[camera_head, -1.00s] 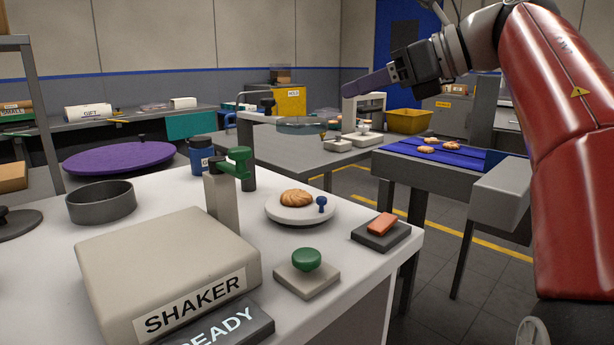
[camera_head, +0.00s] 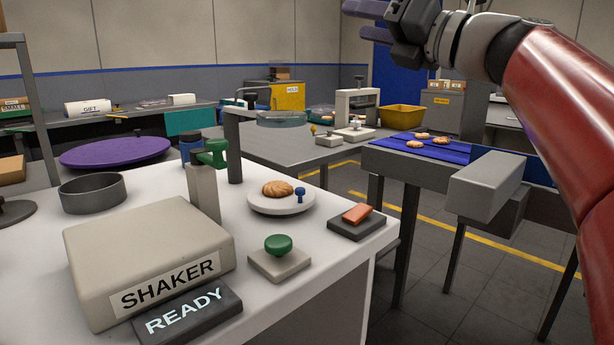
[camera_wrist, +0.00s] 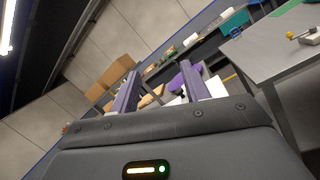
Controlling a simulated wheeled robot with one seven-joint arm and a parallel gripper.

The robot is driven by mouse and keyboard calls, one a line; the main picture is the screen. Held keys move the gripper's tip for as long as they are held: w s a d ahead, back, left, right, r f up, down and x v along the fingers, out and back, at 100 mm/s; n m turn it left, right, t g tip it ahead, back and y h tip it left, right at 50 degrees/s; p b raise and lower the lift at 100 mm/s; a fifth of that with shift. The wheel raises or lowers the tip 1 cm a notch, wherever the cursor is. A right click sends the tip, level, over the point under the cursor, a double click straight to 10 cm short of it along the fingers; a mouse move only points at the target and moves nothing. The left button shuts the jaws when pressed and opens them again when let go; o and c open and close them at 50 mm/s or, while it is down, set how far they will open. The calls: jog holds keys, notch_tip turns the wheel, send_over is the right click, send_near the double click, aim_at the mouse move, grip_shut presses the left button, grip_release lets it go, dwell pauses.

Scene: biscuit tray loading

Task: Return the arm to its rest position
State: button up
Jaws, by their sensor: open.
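My gripper (camera_head: 364,22) is raised at the top of the head view, well above the tables, with its purple-grey fingers pointing left. My red arm rises along the right side of that view. In the wrist view my gripper (camera_wrist: 160,92) has its two fingers spread apart with nothing held between them. Past the fingers the wrist view shows the tilted room, with the purple round table (camera_wrist: 187,76) far behind them.
A white table carries the SHAKER box (camera_head: 150,255), a READY sign (camera_head: 190,318), a plate with a biscuit (camera_head: 281,204), a green button (camera_head: 278,245) and an orange block (camera_head: 357,213). A blue belt (camera_head: 440,150) with biscuits and a yellow bin (camera_head: 402,117) stand behind.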

jog(key=d+f+m+t+h, duration=0.3)
jog(key=d+m+t+h, duration=0.6)
jog(key=m, duration=0.8)
jog(key=s+d+f+m+g+h, duration=0.25)
jog(key=f+m+h, duration=0.25)
jog(key=f+m, duration=0.25)
jog(key=s+d+f+m+g+h, duration=0.15)
jog(key=f+m+g+h, duration=0.25)
jog(key=f+m, duration=0.4)
jog(key=s+a+f+m+g+y, duration=0.1)
jog(key=s+a+f+m+g, duration=0.1)
jog(key=s+f, duration=0.4)
jog(key=s+a+f+m+g+y, duration=0.1)
jog(key=s+f+g, duration=0.4)
jog(key=f, duration=0.8)
jog(key=s+a+f+m+g+y, duration=0.1)
jog(key=s+a+f+m+g, duration=0.2)
jog(key=s+f, duration=0.4)
notch_tip(320, 180, down, 3)
jog(key=shift+a+f+m+g, duration=0.15)
jog(key=shift+a+m+g, duration=0.1)
jog(key=shift+m+g, duration=0.3)
